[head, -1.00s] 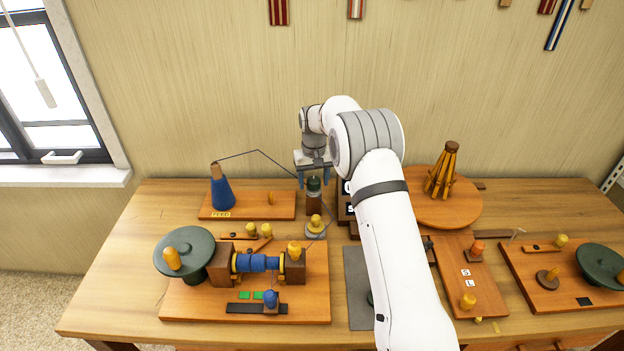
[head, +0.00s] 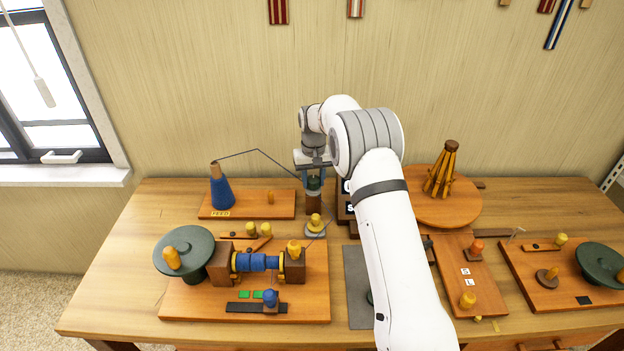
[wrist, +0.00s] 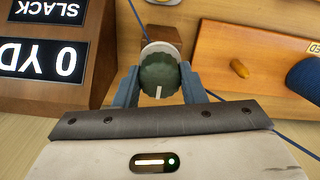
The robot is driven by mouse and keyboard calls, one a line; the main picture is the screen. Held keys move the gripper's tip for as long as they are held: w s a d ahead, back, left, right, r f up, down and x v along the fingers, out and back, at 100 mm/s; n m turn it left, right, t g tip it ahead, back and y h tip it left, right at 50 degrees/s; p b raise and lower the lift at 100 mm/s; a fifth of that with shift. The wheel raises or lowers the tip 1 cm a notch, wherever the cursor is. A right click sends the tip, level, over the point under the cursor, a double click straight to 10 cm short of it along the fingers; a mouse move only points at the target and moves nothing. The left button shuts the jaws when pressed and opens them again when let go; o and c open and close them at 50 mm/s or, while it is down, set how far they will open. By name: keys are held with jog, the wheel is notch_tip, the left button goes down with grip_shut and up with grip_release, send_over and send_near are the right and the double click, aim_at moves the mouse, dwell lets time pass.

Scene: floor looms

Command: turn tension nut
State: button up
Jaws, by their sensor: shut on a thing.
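The tension nut is a dark green knurled knob (wrist: 160,75) with a white index line on its top, standing on a brown wooden post (head: 314,203). In the wrist view the white line points toward my gripper's palm. My gripper (wrist: 158,88) is shut on the nut, with one blue-grey finger on each side of it. In the head view my gripper (head: 314,180) comes down from above around the nut, which is partly hidden between the fingers. A pale disc shows behind the nut in the wrist view.
A display (wrist: 45,50) reading "0 YD" and "SLACK" stands close beside the nut. A blue yarn cone (head: 222,192) stands on the feed board to the left, its thread running toward the post. A winder with a green wheel (head: 184,246) is in front left.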

aim_at(313, 178)
jog(key=m, duration=0.4)
jog(key=shift+m+b, duration=0.3)
jog(key=shift+b, duration=0.1)
jog(key=shift+m, duration=1.9)
jog(key=o, duration=1)
notch_tip(313, 178, up, 8)
jog(key=shift+f+b, duration=0.1)
jog(key=shift+b, duration=0.4)
